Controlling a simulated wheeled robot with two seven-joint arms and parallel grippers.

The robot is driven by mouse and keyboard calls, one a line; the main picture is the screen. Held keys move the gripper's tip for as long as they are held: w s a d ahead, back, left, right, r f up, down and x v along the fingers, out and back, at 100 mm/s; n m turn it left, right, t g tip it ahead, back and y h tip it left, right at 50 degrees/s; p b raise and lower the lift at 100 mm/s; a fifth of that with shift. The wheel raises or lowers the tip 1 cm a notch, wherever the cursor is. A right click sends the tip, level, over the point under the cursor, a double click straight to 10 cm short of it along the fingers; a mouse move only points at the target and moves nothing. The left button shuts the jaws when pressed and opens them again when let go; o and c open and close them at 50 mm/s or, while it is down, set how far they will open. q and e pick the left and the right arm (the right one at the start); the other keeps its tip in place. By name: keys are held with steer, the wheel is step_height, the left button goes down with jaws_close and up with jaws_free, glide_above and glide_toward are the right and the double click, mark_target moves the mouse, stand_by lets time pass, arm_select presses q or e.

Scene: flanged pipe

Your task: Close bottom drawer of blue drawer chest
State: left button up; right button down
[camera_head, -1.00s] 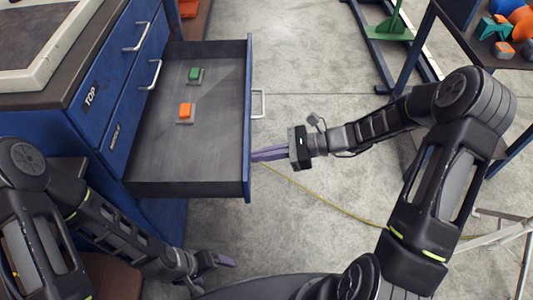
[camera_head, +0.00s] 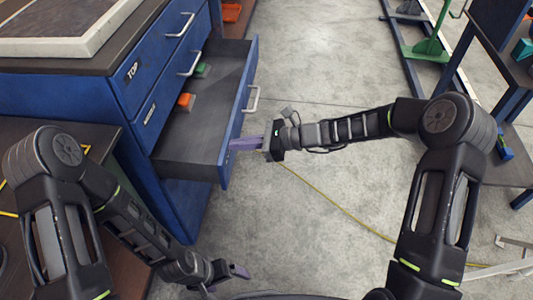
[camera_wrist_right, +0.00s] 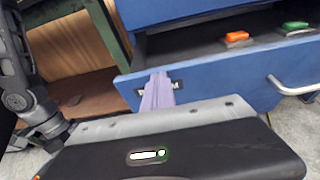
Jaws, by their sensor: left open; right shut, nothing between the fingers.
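The blue drawer chest (camera_head: 135,90) stands at the left of the head view, with drawers marked TOP and MIDDLE shut. Its bottom drawer (camera_head: 238,120) is partly pulled out, and also shows in the right wrist view (camera_wrist_right: 225,78). An orange block (camera_head: 185,101) and a green block (camera_head: 203,70) lie inside it. My right gripper (camera_head: 238,145) is shut and empty, its purple fingers at the drawer's front face, near the label and to the near side of the handle (camera_head: 253,99). They seem to touch the face. My left gripper (camera_head: 226,281) is open and low, apart from the chest.
A brown-topped surface (camera_head: 50,175) lies near the chest's near side. A workbench (camera_head: 505,85) and a green stand (camera_head: 430,45) are at the right.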

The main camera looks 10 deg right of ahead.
arm_select(q)
step_height(320, 180, down, 2)
steer(key=shift+d+f+b, duration=0.1)
steer(key=shift+f+b, duration=0.1)
steer(key=shift+b, duration=0.85)
arm_select(e)
steer(key=w+a, duration=0.2)
steer(key=a, duration=0.7)
steer(key=w+a, duration=0.3)
steer(key=a, duration=0.7)
steer(key=shift+a+r, duration=0.15)
steer(key=shift+r, duration=0.1)
arm_select(q)
steer(key=shift+s+d+r+p, duration=0.6)
steer(key=shift+d+p, duration=0.05)
steer(key=shift+d, duration=0.05)
arm_select(e)
steer(key=f+v, duration=0.1)
steer(key=v, duration=1.3)
steer(key=shift+d+f, duration=0.25)
steer(key=shift+f, duration=0.05)
